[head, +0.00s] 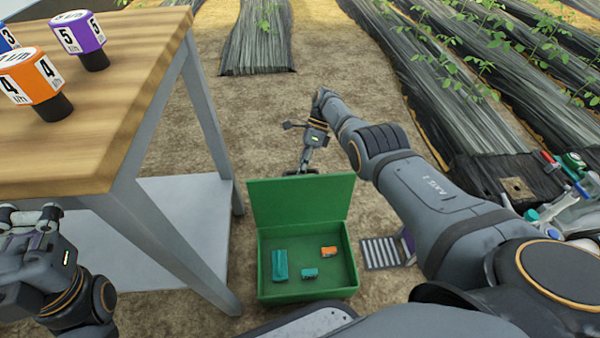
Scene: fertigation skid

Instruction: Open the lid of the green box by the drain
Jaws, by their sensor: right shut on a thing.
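The green box (307,293) stands on the ground beside the drain grate (381,252). Its lid (300,203) is up, standing roughly upright along the box's far side. Inside lie a long teal block (279,265), a small teal piece (310,273) and an orange piece (328,252). My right gripper (301,171) is at the middle of the lid's top edge and is shut on the lid; its fingertips are partly hidden behind it. My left gripper (28,214) is at the left edge, beside the table, with its fingers apart and nothing seen between them.
A wooden-topped table (110,110) with numbered knobs, one orange (30,76) and one purple (78,32), stands on the left. Its grey leg (180,250) is close to the box. Bottles and tools (570,195) lie at right. Bare soil is free behind the lid.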

